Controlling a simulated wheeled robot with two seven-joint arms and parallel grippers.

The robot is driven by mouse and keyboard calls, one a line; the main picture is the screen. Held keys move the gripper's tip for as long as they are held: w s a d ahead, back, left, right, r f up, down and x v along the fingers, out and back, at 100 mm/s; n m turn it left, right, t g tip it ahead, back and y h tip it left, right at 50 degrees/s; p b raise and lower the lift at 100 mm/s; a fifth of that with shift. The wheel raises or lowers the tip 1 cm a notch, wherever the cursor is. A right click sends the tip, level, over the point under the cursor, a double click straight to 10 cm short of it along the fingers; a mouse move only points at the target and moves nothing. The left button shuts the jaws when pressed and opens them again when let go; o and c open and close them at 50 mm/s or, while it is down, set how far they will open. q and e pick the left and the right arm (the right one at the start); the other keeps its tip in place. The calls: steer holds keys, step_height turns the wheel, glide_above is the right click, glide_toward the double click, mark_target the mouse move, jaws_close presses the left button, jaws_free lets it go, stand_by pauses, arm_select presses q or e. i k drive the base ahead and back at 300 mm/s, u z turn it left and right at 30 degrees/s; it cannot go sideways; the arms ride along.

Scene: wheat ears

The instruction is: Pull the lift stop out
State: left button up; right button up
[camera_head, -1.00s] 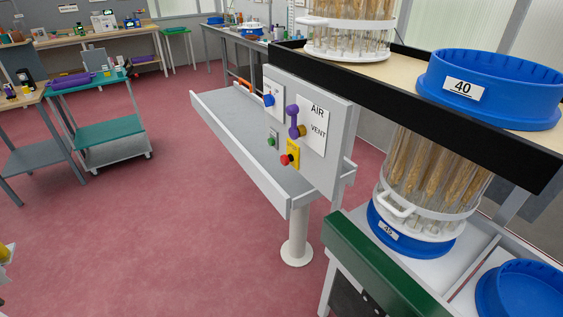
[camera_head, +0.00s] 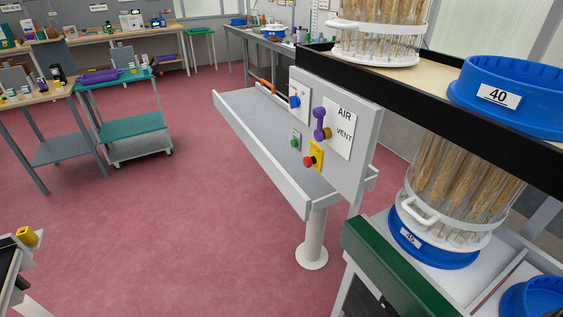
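The lift stop is most likely the red mushroom button (camera_head: 309,162) on a yellow plate (camera_head: 317,152), low on the grey control panel (camera_head: 352,173). Whether it is pressed in or out is too small to tell. A green button (camera_head: 295,143) sits to its upper left. A purple lever (camera_head: 319,122) stands beside the AIR/VENT label (camera_head: 342,120), and a blue knob (camera_head: 294,101) is further left. Neither of my grippers can be made out; nothing touches the panel.
A grey tray-like shelf (camera_head: 262,147) runs left from the panel on a white post (camera_head: 314,240). At right stand a black-edged bench, a blue ring marked 40 (camera_head: 525,100) and a green-edged frame (camera_head: 390,275). Open red floor (camera_head: 170,230) lies at left. A teal cart (camera_head: 130,125) stands behind.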

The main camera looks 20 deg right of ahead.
mark_target(308, 161)
steer(key=z, duration=0.05)
steer(key=i, duration=0.35)
steer(key=z, duration=2.05)
